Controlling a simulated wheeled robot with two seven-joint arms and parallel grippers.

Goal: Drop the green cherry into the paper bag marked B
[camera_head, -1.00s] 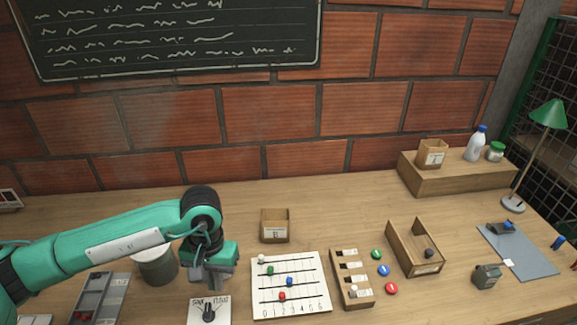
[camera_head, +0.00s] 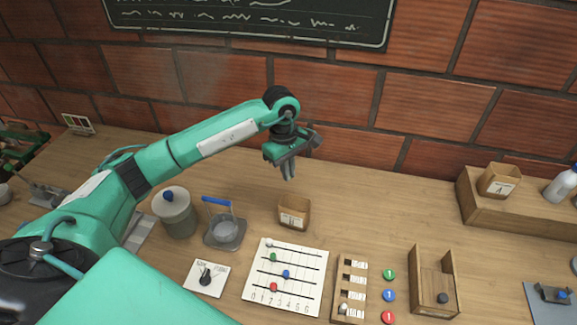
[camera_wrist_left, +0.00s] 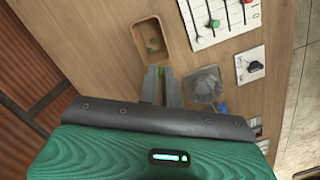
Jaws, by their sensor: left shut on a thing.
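The paper bag marked B (camera_head: 293,213) stands open on the bench, behind the white slider board. In the left wrist view the bag (camera_wrist_left: 138,31) shows small green pieces inside. My left gripper (camera_head: 288,174) is raised above the bench, just behind and above the bag in the head view. In the left wrist view its fingers (camera_wrist_left: 161,78) are shut on a small green thing, the green cherry (camera_wrist_left: 161,70), which shows only as a sliver between the tips. The fingertips appear beside the bag's mouth there. The cherry cannot be made out in the head view. My right gripper is not in view.
The slider board (camera_head: 256,296) lies in front of the bag. Another bag (camera_head: 499,180) stands on a wooden step at right. Bench right of bag B is clear.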

